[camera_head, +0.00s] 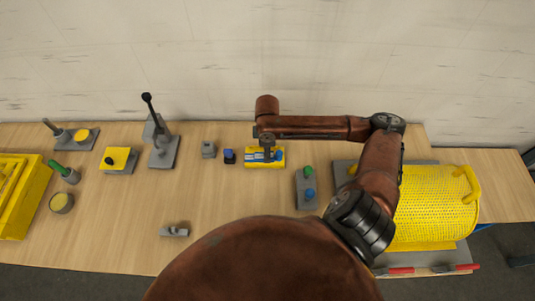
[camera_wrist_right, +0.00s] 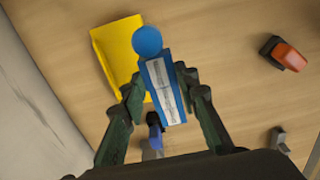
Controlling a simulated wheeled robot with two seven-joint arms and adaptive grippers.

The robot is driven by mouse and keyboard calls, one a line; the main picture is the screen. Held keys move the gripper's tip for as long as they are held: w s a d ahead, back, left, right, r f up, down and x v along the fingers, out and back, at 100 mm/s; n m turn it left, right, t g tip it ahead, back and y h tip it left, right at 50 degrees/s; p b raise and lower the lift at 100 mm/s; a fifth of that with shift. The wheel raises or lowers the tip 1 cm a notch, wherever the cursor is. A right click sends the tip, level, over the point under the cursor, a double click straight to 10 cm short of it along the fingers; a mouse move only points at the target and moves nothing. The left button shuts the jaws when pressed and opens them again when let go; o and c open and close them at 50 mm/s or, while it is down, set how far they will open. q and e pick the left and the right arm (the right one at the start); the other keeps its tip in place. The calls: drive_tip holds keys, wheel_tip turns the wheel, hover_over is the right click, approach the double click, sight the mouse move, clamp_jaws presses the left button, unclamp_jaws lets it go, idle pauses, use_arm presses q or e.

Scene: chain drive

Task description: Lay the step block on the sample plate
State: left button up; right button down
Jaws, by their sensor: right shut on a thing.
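My right gripper (camera_wrist_right: 165,105) is shut on a blue block (camera_wrist_right: 164,88) with a white marked strip and a round blue knob at its far end. In the head view this gripper (camera_head: 268,153) is low over a yellow tray (camera_head: 280,163), which also shows beyond the blue block in the wrist view (camera_wrist_right: 112,48). I cannot tell whether block and tray touch. A small grey stepped piece (camera_head: 174,231) lies alone near the bench's front edge. I cannot tell which piece is the step block or which the sample plate. My left gripper is not in view.
A grey block with green and blue knobs (camera_head: 306,196) stands right. A yellow perforated drum (camera_head: 435,205) fills the right side.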

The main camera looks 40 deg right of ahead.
drive_tip(key=w+d+f, duration=0.1)
drive_tip(key=f, duration=0.1)
drive_tip(key=w+d+f, duration=0.2)
drive_tip(key=f, duration=0.1)
drive_tip(key=shift+w+d+f, duration=0.15)
drive_tip(key=shift+w+f, duration=0.2)
drive_tip(key=shift+w, duration=0.05)
wheel_tip(320, 180, down, 3)
drive_tip(key=shift+w+d+f, duration=0.1)
drive_tip(key=shift+d+f, duration=0.05)
drive_tip(key=shift+f, duration=0.05)
drive_tip(key=c, duration=1.5)
unclamp_jaws()
drive_tip(key=shift+f, duration=0.1)
wheel_tip(320, 180, up, 12)
